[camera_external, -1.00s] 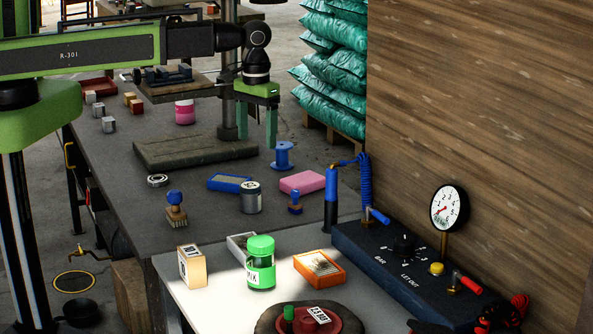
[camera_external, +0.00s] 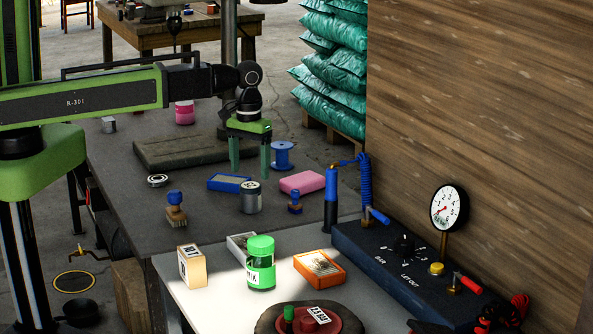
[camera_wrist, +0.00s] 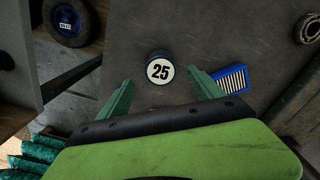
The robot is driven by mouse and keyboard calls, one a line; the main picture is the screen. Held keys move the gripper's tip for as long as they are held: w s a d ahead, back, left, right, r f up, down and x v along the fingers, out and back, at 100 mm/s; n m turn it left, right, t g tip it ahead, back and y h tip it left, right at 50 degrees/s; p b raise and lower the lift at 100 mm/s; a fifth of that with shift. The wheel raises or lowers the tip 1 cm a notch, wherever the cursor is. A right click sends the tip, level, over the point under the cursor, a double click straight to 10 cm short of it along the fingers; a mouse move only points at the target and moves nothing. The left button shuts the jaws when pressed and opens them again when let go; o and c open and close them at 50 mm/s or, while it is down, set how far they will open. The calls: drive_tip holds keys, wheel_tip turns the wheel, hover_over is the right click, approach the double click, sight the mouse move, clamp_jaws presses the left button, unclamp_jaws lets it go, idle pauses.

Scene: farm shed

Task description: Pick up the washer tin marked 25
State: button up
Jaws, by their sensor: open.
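The washer tin (camera_external: 251,199) is a small grey cylinder standing upright on the dark bench, beside a blue-framed piece. In the wrist view the tin (camera_wrist: 160,70) shows its round white lid label reading 25. My gripper (camera_external: 250,165) has green fingers pointing down, spread and empty, above the bench and higher than the tin in the external view. In the wrist view the open fingers of my gripper (camera_wrist: 160,82) lie on either side of the tin, apart from it.
The blue-framed piece (camera_external: 228,183) lies close left of the tin. A pink block (camera_external: 302,183), a blue stamp (camera_external: 295,202), a blue spool (camera_external: 283,155) and a brush (camera_external: 176,210) stand nearby. A green-capped jar (camera_external: 261,263) is on the nearer pale surface.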

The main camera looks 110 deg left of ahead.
sight(250, 185)
wheel_tip(250, 185, down, 7)
drive_tip(key=b, duration=0.6)
drive_tip(key=shift+f, duration=0.2)
drive_tip(key=shift+r, duration=0.2)
drive_tip(key=shift+c, duration=0.4)
drive_tip(key=c, duration=1.4)
